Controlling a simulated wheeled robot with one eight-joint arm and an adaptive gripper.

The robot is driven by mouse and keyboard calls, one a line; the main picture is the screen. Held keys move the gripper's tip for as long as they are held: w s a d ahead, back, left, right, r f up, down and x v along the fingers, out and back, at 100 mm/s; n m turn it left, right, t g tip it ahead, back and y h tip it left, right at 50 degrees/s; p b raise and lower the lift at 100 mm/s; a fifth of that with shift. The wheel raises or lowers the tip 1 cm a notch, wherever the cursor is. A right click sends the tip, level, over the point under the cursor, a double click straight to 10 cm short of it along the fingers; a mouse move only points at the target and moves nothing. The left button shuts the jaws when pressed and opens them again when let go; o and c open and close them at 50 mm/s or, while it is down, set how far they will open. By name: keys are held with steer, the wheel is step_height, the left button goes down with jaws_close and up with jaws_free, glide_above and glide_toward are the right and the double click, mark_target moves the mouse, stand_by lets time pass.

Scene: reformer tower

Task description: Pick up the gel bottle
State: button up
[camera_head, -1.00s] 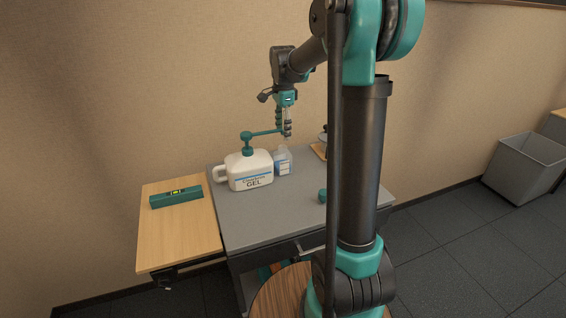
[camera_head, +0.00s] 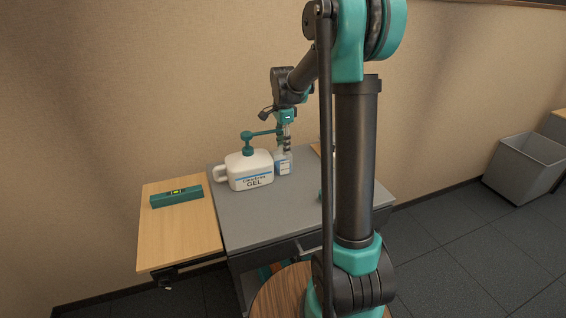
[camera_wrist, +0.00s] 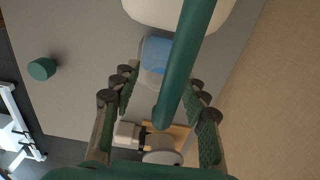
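A large white jug (camera_head: 250,172) with a teal pump stands on the grey cart; its label reads GEL. A small clear bottle (camera_head: 283,168) with a blue-and-white label stands close to its right, under the pump's spout. In the wrist view the small bottle (camera_wrist: 157,52) shows between and beyond the fingers, with the teal spout (camera_wrist: 184,60) crossing in front. My gripper (camera_head: 286,147) points down at the top of the small bottle. In the wrist view my gripper (camera_wrist: 158,92) is open, fingers apart to either side; I cannot tell whether they touch the bottle.
The grey cart top (camera_head: 265,215) is clear in front of the jug. A teal cap (camera_wrist: 42,69) lies on it. A wooden side leaf (camera_head: 175,230) holds a teal level-like bar (camera_head: 176,197). The wall is close behind. A grey bin (camera_head: 525,168) stands far right.

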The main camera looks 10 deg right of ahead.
jaws_close()
steer(key=shift+r, duration=0.2)
stand_by(0.4)
